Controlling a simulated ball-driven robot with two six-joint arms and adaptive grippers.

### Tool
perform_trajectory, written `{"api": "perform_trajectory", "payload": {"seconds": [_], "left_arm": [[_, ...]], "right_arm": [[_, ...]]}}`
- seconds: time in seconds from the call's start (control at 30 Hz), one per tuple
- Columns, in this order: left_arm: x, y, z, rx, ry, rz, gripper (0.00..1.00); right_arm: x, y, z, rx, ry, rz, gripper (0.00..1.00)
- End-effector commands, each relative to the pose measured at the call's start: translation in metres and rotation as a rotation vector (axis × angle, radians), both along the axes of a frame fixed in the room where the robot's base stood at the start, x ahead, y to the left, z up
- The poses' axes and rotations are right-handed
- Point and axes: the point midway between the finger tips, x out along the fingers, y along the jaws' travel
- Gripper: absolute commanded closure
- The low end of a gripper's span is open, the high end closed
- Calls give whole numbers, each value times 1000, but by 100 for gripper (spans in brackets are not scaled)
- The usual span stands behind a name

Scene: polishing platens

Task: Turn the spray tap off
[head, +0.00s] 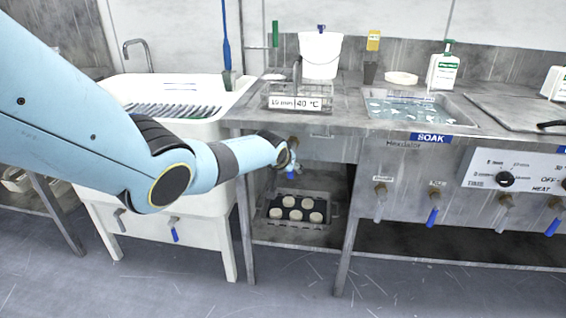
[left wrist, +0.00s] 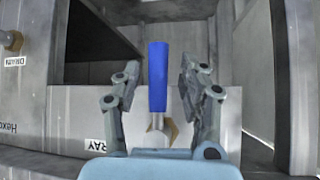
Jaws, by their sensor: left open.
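The spray tap has a blue lever, seen in the left wrist view (left wrist: 157,76), with a metal stem and a brass-coloured nut (left wrist: 171,131) at its base. A label reading "RAY" (left wrist: 97,145) is beside it, partly hidden by my finger. My left gripper (left wrist: 158,88) is open, with one finger on each side of the lever and a gap on both sides. In the head view, my left gripper (head: 291,160) is under the counter front, and the lower end of the blue lever (head: 291,175) shows just below it. The tap body is mostly hidden there.
A metal leg (head: 348,235) stands right of the tank.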

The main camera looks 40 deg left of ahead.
Motion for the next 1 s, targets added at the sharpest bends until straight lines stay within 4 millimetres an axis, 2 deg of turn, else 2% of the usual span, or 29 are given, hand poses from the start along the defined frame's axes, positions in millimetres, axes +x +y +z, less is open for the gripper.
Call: {"api": "perform_trajectory", "payload": {"seconds": [0.7,1.0], "left_arm": [[-68,-29,67,1,0,-1,58],[-76,-33,75,-1,3,0,58]], "right_arm": [[0,2,0,2,0,-1,58],[0,2,0,2,1,-1,58]]}}
